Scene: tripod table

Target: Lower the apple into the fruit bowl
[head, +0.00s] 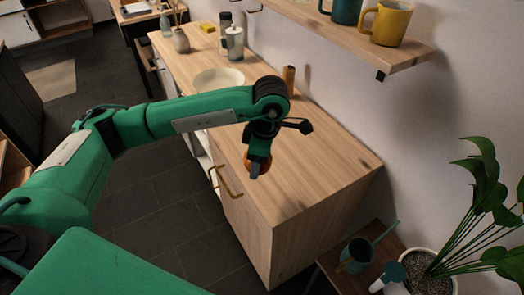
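My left gripper (257,168) points down above the wooden counter's front edge. A round orange-red apple (267,164) shows behind and beside its fingers, which appear shut on it. The fingers hide part of the apple, and its gap above the counter is hard to judge. A pale cream bowl (219,76) stands on the counter farther back, beyond my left forearm, which hides its near side. The apple is apart from the bowl, on its near side. My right gripper is not in view.
The wooden counter (325,160) is clear to the right of the gripper. A brown cylinder (289,78) stands near the wall. A glass jar (233,42) and vases are at the back. A shelf with mugs (391,22) overhangs the right; a potted plant (431,284) stands lower right.

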